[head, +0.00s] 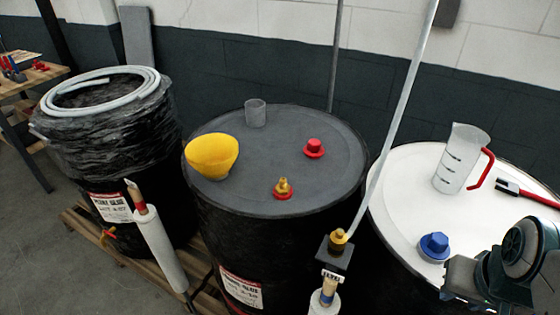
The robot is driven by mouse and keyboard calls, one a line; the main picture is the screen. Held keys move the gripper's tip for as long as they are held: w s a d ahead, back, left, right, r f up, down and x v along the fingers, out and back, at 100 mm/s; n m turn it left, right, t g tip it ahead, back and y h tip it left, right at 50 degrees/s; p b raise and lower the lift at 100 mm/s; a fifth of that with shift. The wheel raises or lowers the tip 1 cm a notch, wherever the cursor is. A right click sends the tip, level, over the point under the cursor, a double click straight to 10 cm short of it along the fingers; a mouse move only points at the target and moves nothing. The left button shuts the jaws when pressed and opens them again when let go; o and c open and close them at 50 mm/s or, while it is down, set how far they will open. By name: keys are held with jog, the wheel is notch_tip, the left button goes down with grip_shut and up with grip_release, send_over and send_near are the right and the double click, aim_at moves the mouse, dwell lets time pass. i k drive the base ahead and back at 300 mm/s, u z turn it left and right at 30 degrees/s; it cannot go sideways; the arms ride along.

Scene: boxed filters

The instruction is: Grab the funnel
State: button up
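The yellow funnel (211,156) sits on the left part of the dark middle drum's lid (240,187), near its left edge. It looks like a wide rounded cone lying tilted; its spout cannot be made out. Part of my arm shows at the lower right, in front of the white-topped drum and well to the right of the funnel. My gripper's fingers do not show.
On the same lid stand a grey cup (256,113), a red cap (314,148) and a brass fitting on a red base (283,189). A slanted pole with a yellow fitting (338,240) rises right of this drum. A clear jug (460,160) and a blue cap (434,246) stand on the white drum lid (400,205).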

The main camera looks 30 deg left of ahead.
aim_at(212, 155)
jog(key=u, duration=0.5)
jog(key=k, duration=1.2)
jog(key=u, duration=0.6)
jog(key=i, duration=0.85)
jog(key=u, duration=1.75)
jog(key=i, duration=1.8)
jog(key=z, duration=2.45)
